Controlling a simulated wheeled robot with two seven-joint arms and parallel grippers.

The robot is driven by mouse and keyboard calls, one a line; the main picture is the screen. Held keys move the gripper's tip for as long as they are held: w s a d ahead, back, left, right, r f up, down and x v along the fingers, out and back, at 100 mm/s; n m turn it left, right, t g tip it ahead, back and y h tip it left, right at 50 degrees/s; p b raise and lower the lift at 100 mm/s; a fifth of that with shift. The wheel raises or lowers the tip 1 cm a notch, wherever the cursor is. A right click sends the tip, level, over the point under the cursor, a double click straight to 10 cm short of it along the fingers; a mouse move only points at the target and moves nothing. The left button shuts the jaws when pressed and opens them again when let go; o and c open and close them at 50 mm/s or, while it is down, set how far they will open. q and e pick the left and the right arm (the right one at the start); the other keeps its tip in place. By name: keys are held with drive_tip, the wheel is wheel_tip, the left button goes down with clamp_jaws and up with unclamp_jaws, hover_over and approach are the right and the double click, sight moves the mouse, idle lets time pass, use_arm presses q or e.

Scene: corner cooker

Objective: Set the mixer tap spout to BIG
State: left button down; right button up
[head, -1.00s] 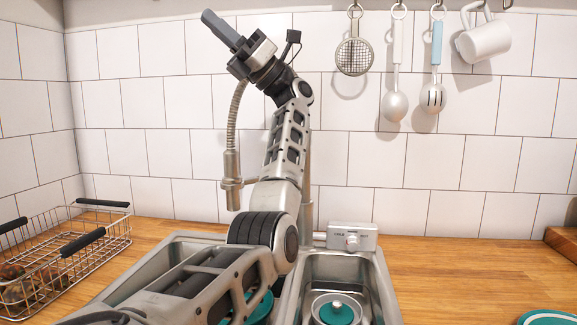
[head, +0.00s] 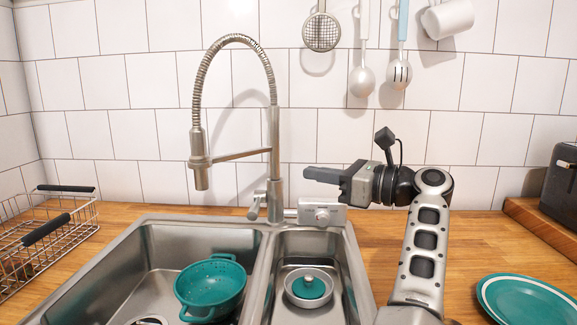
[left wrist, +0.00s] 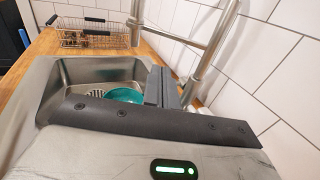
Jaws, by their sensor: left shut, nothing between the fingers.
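The mixer tap (head: 273,150) stands upright behind the sinks, near the divider. Its coiled spout arches left, and the spray nozzle (head: 199,160) hangs on the side of the large left basin (head: 130,265), toward its rear. The small right basin (head: 345,270) lies beside it. My left gripper (head: 308,174) is shut and empty just right of the tap column, fingers pointing left, apart from it in the head view. In the left wrist view the shut fingers (left wrist: 162,88) show in front of the tap column (left wrist: 212,45). My right gripper is not in view.
A control box with a knob (head: 322,213) is behind the right basin. A wire rack (head: 45,235) stands left, a teal plate (head: 525,300) right. Utensils hang above.

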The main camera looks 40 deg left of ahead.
use_arm(q)
drive_tip(key=p+x, duration=0.3)
drive_tip(key=x, duration=1)
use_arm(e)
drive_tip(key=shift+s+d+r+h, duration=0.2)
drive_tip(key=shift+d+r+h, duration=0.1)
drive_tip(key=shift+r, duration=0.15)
use_arm(q)
drive_tip(key=shift+s+a+r, duration=0.1)
